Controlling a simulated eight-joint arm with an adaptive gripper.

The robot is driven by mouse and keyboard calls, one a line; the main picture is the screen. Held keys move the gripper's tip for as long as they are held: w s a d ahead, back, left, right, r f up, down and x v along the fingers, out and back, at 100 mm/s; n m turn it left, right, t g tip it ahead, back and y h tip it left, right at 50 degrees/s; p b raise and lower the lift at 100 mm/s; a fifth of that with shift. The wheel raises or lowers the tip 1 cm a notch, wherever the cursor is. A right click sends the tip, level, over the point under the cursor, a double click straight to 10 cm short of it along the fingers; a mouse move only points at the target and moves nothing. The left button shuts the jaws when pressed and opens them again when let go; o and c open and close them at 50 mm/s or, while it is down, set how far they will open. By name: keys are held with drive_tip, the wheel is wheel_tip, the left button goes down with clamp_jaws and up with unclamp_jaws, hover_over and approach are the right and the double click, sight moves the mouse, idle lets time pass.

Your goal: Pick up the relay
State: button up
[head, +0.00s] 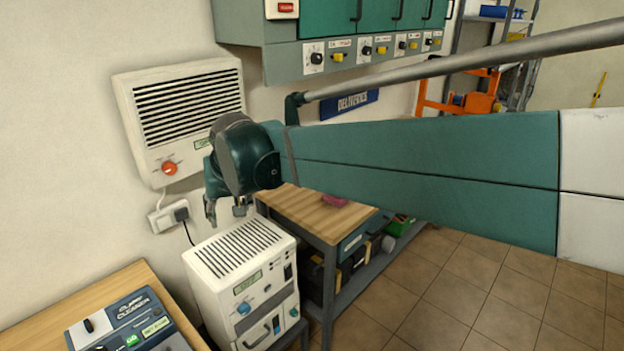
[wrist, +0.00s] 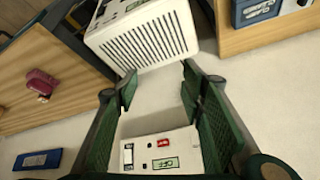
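A small dark red block (head: 334,201) lies on the wooden top of the shelf table, partly behind my arm in the head view. It may be the relay, but I cannot tell for sure. It also shows at the left of the wrist view (wrist: 41,84), with a small pale part at its lower edge. My gripper (head: 225,209) is in the air above the white grilled box, to the left of the block and apart from it. In the wrist view my gripper (wrist: 160,84) has its green-padded fingers spread, with nothing between them.
The white grilled box (head: 240,262) stands beside the wooden-topped table (head: 304,213). A white vented unit (head: 185,105) hangs on the wall close behind my gripper. A bench with a blue device (head: 130,325) is at lower left. The tiled floor (head: 470,295) at right is clear.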

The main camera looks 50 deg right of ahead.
drive_tip(key=w+d+f+m+g, duration=0.15)
drive_tip(key=w+d, duration=0.35)
drive_tip(key=d, duration=0.5)
drive_tip(key=w+d+f+m, duration=0.25)
drive_tip(key=w+d, duration=0.35)
drive_tip(key=d, duration=0.4)
drive_tip(key=w+d+f+m+g, duration=0.1)
drive_tip(key=w+d+f+m, duration=0.3)
drive_tip(key=d, duration=0.6)
drive_tip(key=d+f+m+g+p, duration=0.1)
drive_tip(key=d+p, duration=0.3)
drive_tip(key=d, duration=0.6)
drive_tip(key=s+d+f+m+g+p, duration=0.1)
drive_tip(key=d+p, duration=0.4)
drive_tip(key=d, duration=0.5)
drive_tip(key=s+d+f+m+g+y+p, duration=0.1)
drive_tip(key=d+f+p, duration=0.3)
drive_tip(key=d, duration=0.7)
drive_tip(key=shift+f+m+p, duration=0.25)
drive_tip(key=shift+m+p, duration=0.25)
drive_tip(key=shift+m, duration=0.3)
drive_tip(key=shift+s+d+f, duration=0.2)
drive_tip(key=shift+d+f, duration=0.05)
drive_tip(key=shift+d, duration=0.2)
drive_tip(key=shift+f, duration=0.15)
drive_tip(key=shift+f, duration=1.2)
drive_tip(key=shift+f, duration=0.1)
